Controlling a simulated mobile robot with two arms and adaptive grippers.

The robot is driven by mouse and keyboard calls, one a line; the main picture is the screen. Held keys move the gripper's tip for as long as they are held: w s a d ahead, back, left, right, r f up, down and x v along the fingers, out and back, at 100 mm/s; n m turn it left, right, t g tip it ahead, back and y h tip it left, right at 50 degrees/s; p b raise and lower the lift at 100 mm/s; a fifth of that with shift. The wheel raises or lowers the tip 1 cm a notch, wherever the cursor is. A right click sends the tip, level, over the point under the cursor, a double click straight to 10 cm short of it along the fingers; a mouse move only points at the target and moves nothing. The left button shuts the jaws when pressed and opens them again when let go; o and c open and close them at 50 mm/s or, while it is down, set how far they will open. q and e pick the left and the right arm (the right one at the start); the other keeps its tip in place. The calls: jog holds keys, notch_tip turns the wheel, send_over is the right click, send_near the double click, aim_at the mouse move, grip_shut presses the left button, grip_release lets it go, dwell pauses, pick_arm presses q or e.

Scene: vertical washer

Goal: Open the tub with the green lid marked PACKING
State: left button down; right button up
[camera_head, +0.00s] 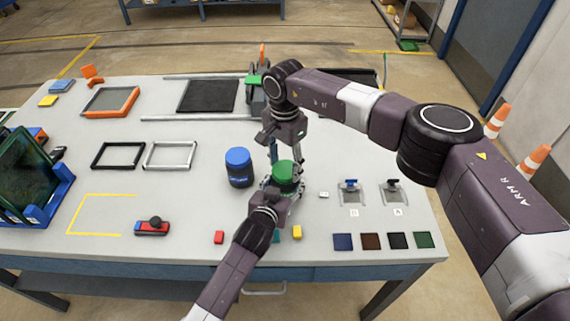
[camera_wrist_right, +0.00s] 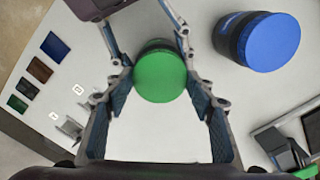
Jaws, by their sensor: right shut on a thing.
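The tub with the green lid (camera_head: 284,169) stands on the table right of centre; no lettering on it is readable. The round green lid also fills the middle of the right wrist view (camera_wrist_right: 160,76). My right gripper (camera_head: 287,163) points down from above, shut on the green lid with a finger on either side. My left gripper (camera_head: 277,193) reaches in from the front at the tub's body, below the lid. Its fingertips and most of the tub's body are hidden, so its grip is unclear.
A dark tub with a blue lid (camera_head: 238,166) stands just left of the green-lidded tub. Switches (camera_head: 350,190) and coloured squares (camera_head: 371,241) lie to the right. A red block (camera_head: 219,237) and a yellow block (camera_head: 297,232) lie near the front edge.

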aim_at(285, 169)
pick_arm(q)
jog(key=shift+f, duration=0.1)
pick_arm(e)
jog(key=n, duration=0.4)
jog(key=shift+r, duration=0.3)
jog(key=shift+r, duration=0.85)
jog(key=shift+r, duration=2)
pick_arm(q)
jog(key=c, duration=0.7)
grip_release()
jog(key=shift+s, duration=0.1)
